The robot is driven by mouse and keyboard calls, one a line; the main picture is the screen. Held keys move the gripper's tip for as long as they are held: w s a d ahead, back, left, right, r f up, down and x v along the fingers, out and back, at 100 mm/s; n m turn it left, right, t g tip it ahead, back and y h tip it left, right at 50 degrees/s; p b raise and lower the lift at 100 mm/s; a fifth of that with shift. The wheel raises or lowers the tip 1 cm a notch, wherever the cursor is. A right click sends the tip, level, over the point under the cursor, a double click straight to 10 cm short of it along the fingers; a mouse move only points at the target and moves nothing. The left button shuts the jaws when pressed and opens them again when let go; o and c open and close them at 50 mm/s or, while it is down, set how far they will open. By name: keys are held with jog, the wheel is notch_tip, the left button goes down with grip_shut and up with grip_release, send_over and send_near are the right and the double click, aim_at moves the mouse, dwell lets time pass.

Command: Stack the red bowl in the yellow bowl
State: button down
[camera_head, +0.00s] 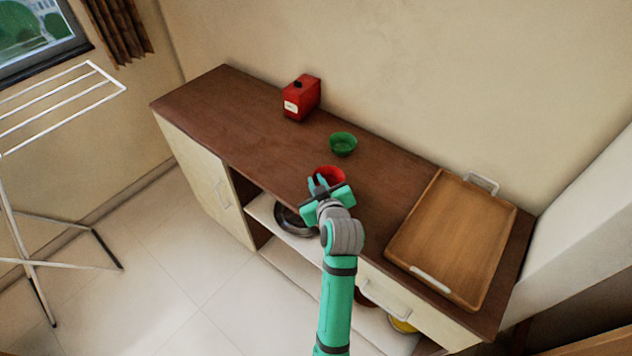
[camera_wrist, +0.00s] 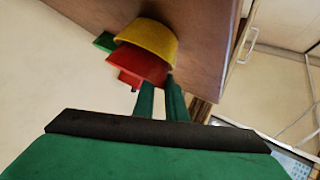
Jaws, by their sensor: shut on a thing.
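The red bowl (camera_head: 330,174) is at the counter's front edge, just beyond my gripper (camera_head: 318,184) in the head view. In the wrist view, which is upside down, my gripper (camera_wrist: 162,84) is shut on the rim of the red bowl (camera_wrist: 138,66). The yellow bowl (camera_wrist: 150,36) stands on the counter there, with the red bowl over its mouth and their outlines overlapping. How deep the red bowl sits, and whether they touch, I cannot tell. The head view shows no yellow bowl on the counter; the red bowl and my gripper cover that spot.
A green bowl (camera_head: 343,145) stands behind the red bowl. A red canister (camera_head: 302,98) with a black cap is farther back on the brown counter (camera_head: 225,95). A wooden tray (camera_head: 455,235) fills the right end. A dark pan (camera_head: 292,222) is on the shelf below.

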jog(key=shift+f, duration=0.3)
jog(key=shift+f, duration=0.1)
jog(key=c, duration=1.8)
grip_release()
jog(key=shift+f, duration=0.1)
jog(key=shift+o, duration=0.2)
